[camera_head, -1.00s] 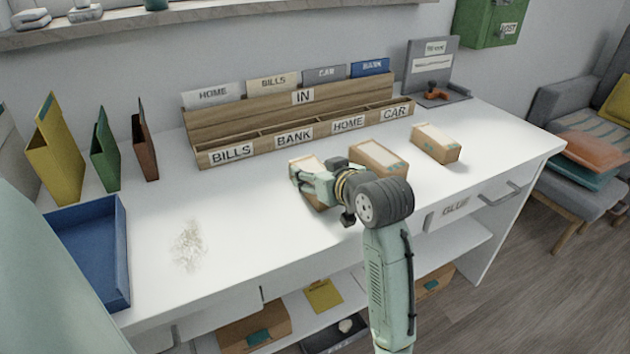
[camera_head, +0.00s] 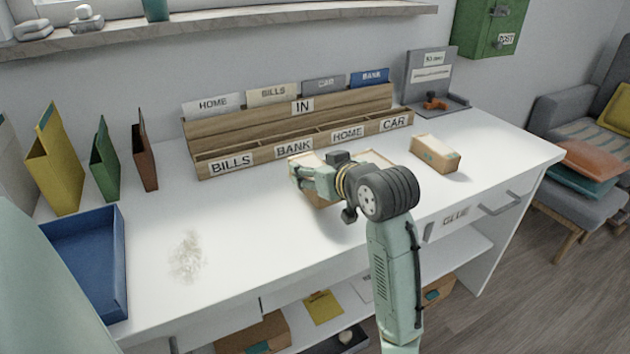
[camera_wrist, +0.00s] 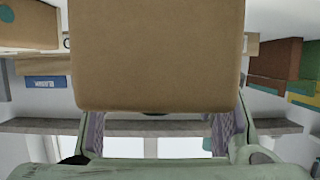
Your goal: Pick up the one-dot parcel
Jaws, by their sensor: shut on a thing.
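My gripper (camera_head: 306,178) is shut on a brown cardboard parcel (camera_head: 303,161) above the desk, in front of the wooden sorter. My fingers and wrist hide much of it in the head view. In the wrist view the parcel (camera_wrist: 158,50) fills the upper middle, between my fingers. Its visible face there is plain brown, and I cannot see its dots. A second parcel (camera_head: 378,157) is mostly hidden behind my wrist. A third parcel (camera_head: 436,153) lies on the desk to the right.
The wooden sorter (camera_head: 260,152) with BILLS, BANK, HOME and CAR labels stands behind. A blue tray (camera_head: 122,262) and upright folders (camera_head: 104,160) are at the left. The desk front left of my arm is otherwise clear.

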